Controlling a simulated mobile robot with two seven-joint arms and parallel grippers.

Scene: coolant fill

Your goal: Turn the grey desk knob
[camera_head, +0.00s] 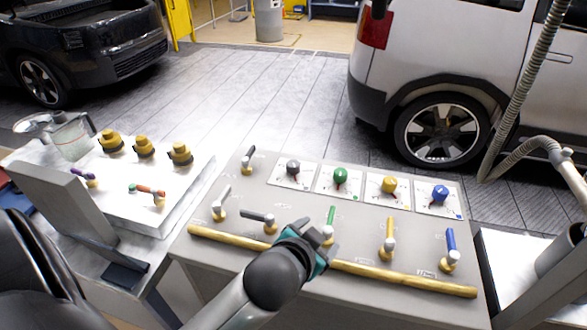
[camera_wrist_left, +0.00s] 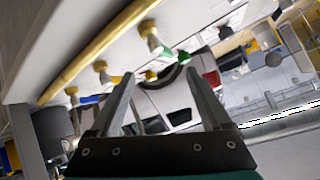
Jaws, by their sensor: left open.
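The grey knob (camera_head: 293,168) sits on a white square plate at the back left of the grey desk (camera_head: 290,212) in the head view. My left gripper (camera_head: 322,238) is open, low over the front of the desk, beside the base of the green lever (camera_head: 331,214). It is nearer to me than the grey knob and apart from it. In the left wrist view the two fingers (camera_wrist_left: 159,73) are spread, with nothing clearly held between them. I cannot make out the grey knob there. My right gripper is not in view.
Green (camera_head: 340,176), yellow (camera_head: 389,185) and blue (camera_head: 440,193) knobs stand in the same row. Several levers stand before them, including a yellow one (camera_head: 390,229) and a blue one (camera_head: 451,245). A yellow rail (camera_head: 400,278) runs along the front edge. A white side table (camera_head: 190,205) holds yellow fittings.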

